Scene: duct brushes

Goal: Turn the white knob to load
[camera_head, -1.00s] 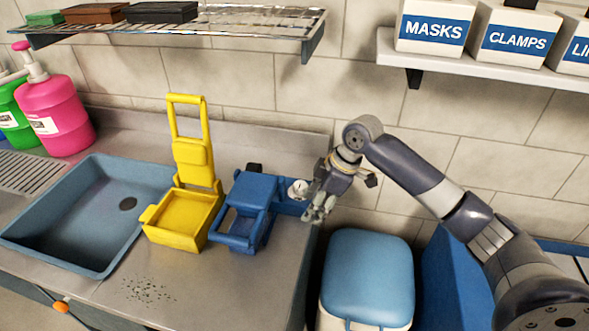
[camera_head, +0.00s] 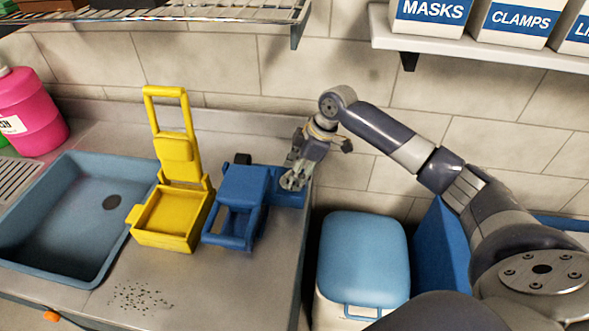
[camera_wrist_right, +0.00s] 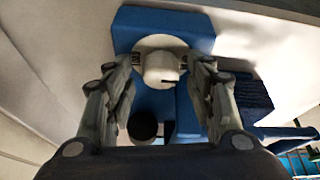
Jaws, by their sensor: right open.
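The white knob (camera_wrist_right: 163,62) sits on a blue block (camera_wrist_right: 190,28) in the right wrist view. It is round, with a dark mark on its face. My right gripper (camera_wrist_right: 165,82) is open, with one finger on each side of the knob; I cannot tell whether they touch it. In the head view my right gripper (camera_head: 293,182) is at the right end of the blue device (camera_head: 236,205), and it hides the knob there. My left gripper is not in view.
A yellow device (camera_head: 172,212) with a raised handle stands left of the blue one, beside a blue sink basin (camera_head: 62,225). A blue-lidded bin (camera_head: 362,255) stands below the right arm. A shelf with labelled boxes (camera_head: 430,12) is above.

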